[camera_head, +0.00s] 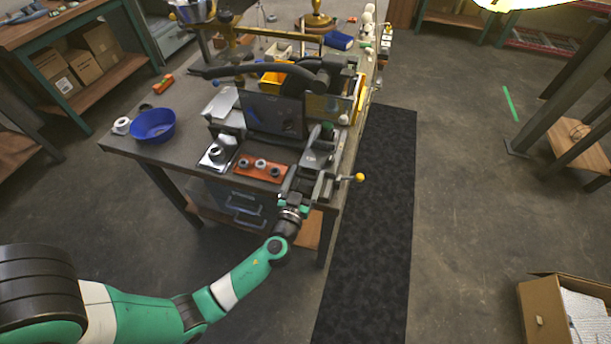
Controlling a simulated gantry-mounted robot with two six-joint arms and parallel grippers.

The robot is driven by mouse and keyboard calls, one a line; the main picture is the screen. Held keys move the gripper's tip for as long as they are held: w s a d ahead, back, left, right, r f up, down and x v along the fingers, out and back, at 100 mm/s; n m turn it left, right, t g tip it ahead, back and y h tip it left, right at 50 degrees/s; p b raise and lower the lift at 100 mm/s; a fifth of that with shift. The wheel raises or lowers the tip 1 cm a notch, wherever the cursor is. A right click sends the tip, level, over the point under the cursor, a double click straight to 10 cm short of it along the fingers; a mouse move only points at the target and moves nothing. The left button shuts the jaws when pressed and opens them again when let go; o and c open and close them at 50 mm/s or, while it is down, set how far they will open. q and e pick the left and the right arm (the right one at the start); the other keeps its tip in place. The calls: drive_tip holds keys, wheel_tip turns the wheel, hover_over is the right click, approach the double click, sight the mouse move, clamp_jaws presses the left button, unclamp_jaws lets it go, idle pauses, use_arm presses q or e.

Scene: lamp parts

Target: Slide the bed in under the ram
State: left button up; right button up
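A dark bench press (272,112) stands near the front right corner of the workbench, with a long black lever arm (245,70) across its top. I cannot pick out its ram for sure; the panels and lever hide it. Grey metal slide parts (328,186) at the press's right front look like the bed, but I cannot tell its exact place under the ram. A yellow-knobbed handle (359,177) sticks out to the right there. My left gripper (313,154) is at these slide parts, above the bench's front edge. Its fingers are too small and mixed with the metal to read. My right gripper is not in view.
An orange block with several round fittings (261,168) and a grey plate with a fitting (217,154) lie left of my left gripper. A blue bowl (153,125) and white roll (121,125) stand farther left. Bench surface between bowl and press is partly clear.

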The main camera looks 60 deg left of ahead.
sight(309, 166)
use_arm(q)
clamp_jaws()
drive_tip(key=shift+w+a+f, duration=0.1)
drive_tip(key=shift+a, duration=0.1)
drive_tip(key=b+x, duration=0.2)
drive_tip(key=x, duration=0.1)
drive_tip(key=shift+w+a, duration=0.2)
drive_tip(key=shift+s+d, duration=0.1)
drive_tip(key=o, duration=0.6)
unclamp_jaws()
drive_tip(key=shift+o, duration=0.4)
drive_tip(key=shift+a, duration=0.2)
drive_tip(key=shift+d, duration=0.25)
drive_tip(key=v, duration=1.1)
drive_tip(key=shift+s, duration=0.15)
